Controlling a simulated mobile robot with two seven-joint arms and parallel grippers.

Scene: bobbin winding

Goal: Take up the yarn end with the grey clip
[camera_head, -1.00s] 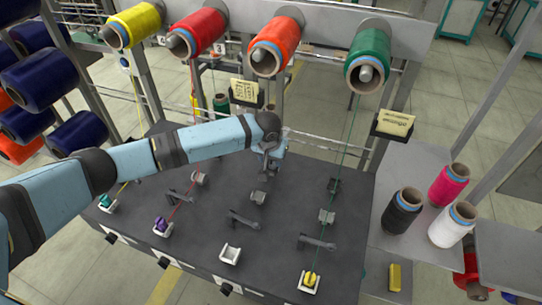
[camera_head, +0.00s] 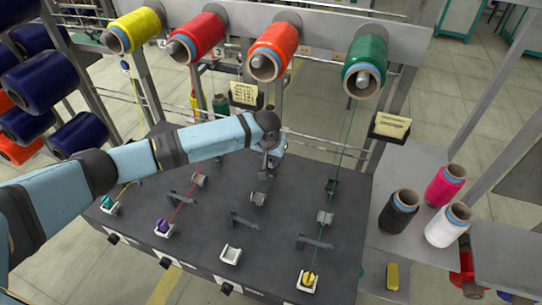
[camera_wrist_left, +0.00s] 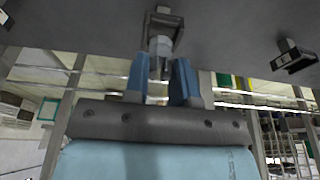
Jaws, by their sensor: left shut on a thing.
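My left gripper (camera_head: 269,165) is over the dark table top, in the lane below the orange spool (camera_head: 273,52). In the left wrist view its two blue fingers (camera_wrist_left: 161,80) are shut on a small pale grey thing (camera_wrist_left: 160,44), apparently the grey clip, close to a dark bracket (camera_wrist_left: 163,22) on the table top. In the head view my gripper and wrist cover this spot. I cannot make out a yarn end there.
Red yarn (camera_head: 184,200) runs in the lane to the left, green yarn (camera_head: 347,137) to the right. Black, white and pink cones stand at right.

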